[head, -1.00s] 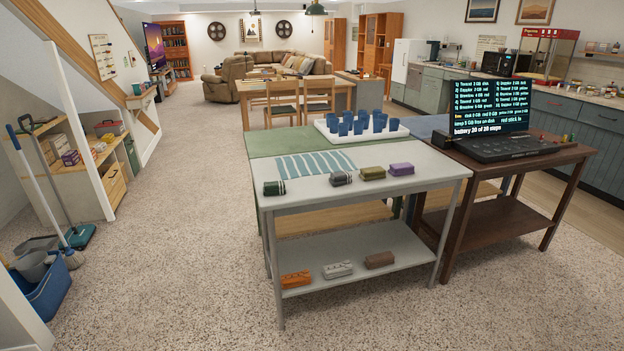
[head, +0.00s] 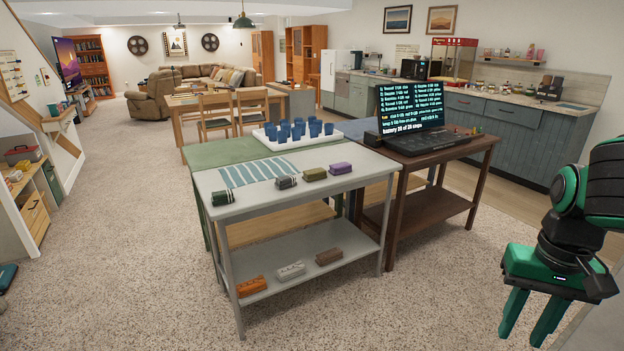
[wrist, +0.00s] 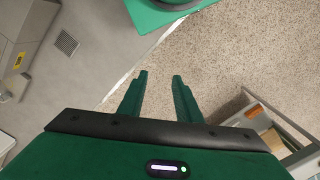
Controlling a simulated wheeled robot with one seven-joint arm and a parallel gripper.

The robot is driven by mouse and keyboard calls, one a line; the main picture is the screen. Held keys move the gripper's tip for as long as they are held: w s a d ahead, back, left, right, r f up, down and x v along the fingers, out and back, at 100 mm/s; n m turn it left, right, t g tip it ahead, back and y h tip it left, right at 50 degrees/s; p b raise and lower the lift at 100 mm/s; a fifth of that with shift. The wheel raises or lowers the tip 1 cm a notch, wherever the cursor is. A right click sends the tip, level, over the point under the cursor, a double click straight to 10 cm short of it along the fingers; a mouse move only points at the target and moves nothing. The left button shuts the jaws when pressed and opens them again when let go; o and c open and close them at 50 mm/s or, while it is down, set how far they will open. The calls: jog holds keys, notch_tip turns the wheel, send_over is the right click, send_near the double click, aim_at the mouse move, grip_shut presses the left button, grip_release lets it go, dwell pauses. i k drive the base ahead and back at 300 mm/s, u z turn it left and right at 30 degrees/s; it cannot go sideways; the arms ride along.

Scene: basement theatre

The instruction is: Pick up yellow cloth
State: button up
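No plainly yellow cloth shows. The closest in colour is an olive-yellow rolled bundle (head: 314,174) on the top of the grey table (head: 270,206), between a grey bundle (head: 286,182) and a purple one (head: 340,168). A dark green bundle (head: 222,198) lies at the table's left corner. My gripper (head: 523,332) hangs at the lower right in the head view, well apart from the table, fingers down. In the wrist view my gripper (wrist: 160,76) has its two fingers apart, with only floor between them.
Orange (head: 251,286), whitish (head: 291,271) and brown (head: 329,257) bundles lie on the grey table's lower shelf. Blue cups stand on a white tray (head: 300,143) behind. A brown table (head: 440,152) with a laptop (head: 412,108) adjoins on the right. Carpet (head: 110,260) is clear at left.

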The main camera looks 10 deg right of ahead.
aim_at(318, 173)
jog(key=u, duration=0.1)
jog(key=i, duration=1.55)
jog(key=z, duration=0.85)
jog(key=i, duration=0.4)
jog(key=z, duration=0.2)
